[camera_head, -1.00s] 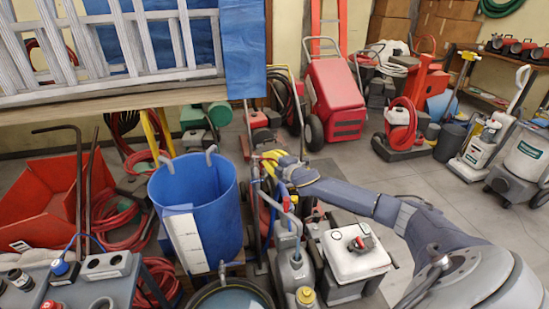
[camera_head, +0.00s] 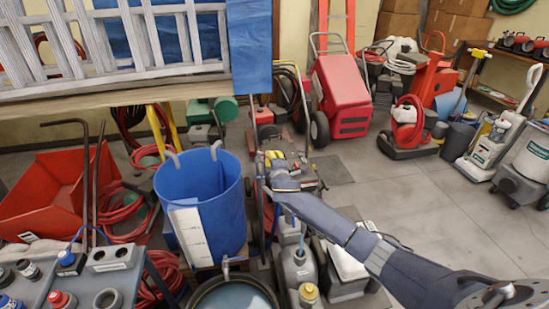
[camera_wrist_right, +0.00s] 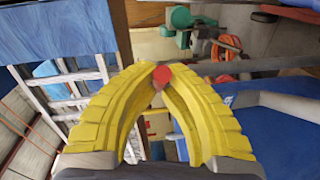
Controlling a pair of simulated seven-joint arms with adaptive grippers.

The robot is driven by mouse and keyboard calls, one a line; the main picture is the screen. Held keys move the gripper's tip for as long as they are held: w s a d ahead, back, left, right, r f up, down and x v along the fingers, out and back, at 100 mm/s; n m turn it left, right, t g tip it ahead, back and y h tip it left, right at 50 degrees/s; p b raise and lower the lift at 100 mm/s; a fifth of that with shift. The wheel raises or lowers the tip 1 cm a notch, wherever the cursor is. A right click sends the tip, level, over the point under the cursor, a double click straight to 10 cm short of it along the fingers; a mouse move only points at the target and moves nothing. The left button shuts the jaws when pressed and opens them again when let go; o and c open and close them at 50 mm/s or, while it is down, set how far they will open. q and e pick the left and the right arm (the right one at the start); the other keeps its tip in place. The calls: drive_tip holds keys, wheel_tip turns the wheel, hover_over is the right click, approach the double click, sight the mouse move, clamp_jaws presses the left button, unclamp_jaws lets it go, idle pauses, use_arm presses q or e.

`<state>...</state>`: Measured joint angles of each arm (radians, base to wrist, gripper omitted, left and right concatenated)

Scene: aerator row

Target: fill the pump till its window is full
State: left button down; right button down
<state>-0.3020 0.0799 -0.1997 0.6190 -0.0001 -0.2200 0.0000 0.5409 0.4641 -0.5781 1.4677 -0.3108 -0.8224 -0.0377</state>
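The right gripper's yellow fingers (camera_wrist_right: 160,72) close together at their tips around a small red knob (camera_wrist_right: 162,77) in the right wrist view. In the head view this gripper (camera_head: 270,158) is just right of the blue tub and hides what it holds. Which part is the pump I cannot tell for sure; a grey metal body with a yellow cap (camera_head: 308,292) stands below my right arm. No window is legible. The blue tub (camera_head: 205,185) has a pale strip on its front. A tap (camera_head: 226,266) sits over a round vessel (camera_head: 232,298) of bluish liquid. My left gripper is out of view.
A grey panel with sockets (camera_head: 105,275) stands at the lower left, near a red bin (camera_head: 55,195). A ladder (camera_head: 110,50) lies on a bench above. A white-topped unit (camera_head: 345,262) is partly behind my right arm. Open floor (camera_head: 400,190) lies to the right.

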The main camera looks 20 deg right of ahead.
drive_tip(key=shift+d+f, duration=0.15)
drive_tip(key=c, duration=1.8)
unclamp_jaws()
drive_tip(key=o, duration=0.4)
drive_tip(key=v, duration=1.2)
